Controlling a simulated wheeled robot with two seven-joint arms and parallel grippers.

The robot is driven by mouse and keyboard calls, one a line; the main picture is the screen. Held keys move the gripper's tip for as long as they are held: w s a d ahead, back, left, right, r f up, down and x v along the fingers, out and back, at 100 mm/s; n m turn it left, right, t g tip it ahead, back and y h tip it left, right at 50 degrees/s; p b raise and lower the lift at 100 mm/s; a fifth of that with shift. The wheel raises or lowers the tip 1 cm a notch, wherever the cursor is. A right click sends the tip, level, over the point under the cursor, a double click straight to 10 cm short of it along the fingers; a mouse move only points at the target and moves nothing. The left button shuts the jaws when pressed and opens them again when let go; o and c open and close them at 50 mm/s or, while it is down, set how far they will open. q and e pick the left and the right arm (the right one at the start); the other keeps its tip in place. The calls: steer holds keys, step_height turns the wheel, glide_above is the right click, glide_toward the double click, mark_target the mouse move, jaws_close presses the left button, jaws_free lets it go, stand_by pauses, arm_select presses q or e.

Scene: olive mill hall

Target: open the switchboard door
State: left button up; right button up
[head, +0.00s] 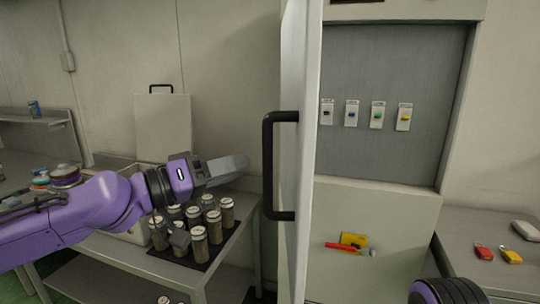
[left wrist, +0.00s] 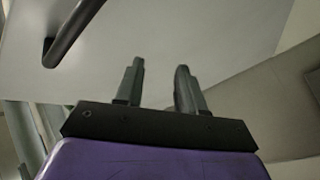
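The switchboard door (head: 302,75) stands swung well open, seen nearly edge-on in the head view. Its black bar handle (head: 268,165) is on the left face. The switchboard (head: 392,75) shows a grey recess with several small switches in a row. My left gripper (head: 238,165) is left of the handle, apart from it. In the left wrist view its two fingers (left wrist: 159,70) are spread with nothing between them. The handle (left wrist: 68,38) shows there at the upper left, outside the fingers. A dark part of my right arm shows at the bottom right; its gripper is hidden.
A table with several capped jars (head: 199,243) stands below my left arm. A side table (head: 480,228) on the right holds red and yellow items. A red tool and yellow item (head: 353,241) show on the cabinet's lower front.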

arm_select(q)
steer(key=s+a+r+m+g+h, duration=0.25)
steer(key=s+r+m, duration=0.2)
steer(key=r, duration=0.25)
steer(key=m+g, duration=0.4)
steer(key=m, duration=0.3)
glide_toward(267, 139)
steer(key=w+d+p, duration=0.2)
steer(key=d+p, duration=0.2)
steer(key=d, duration=0.6)
steer(key=shift+w+r+y, duration=0.2)
steer(key=shift+w+y, duration=0.05)
steer(key=shift+y, duration=0.2)
steer(key=shift+a+m, duration=0.15)
steer(key=shift+m, duration=0.1)
jaws_close()
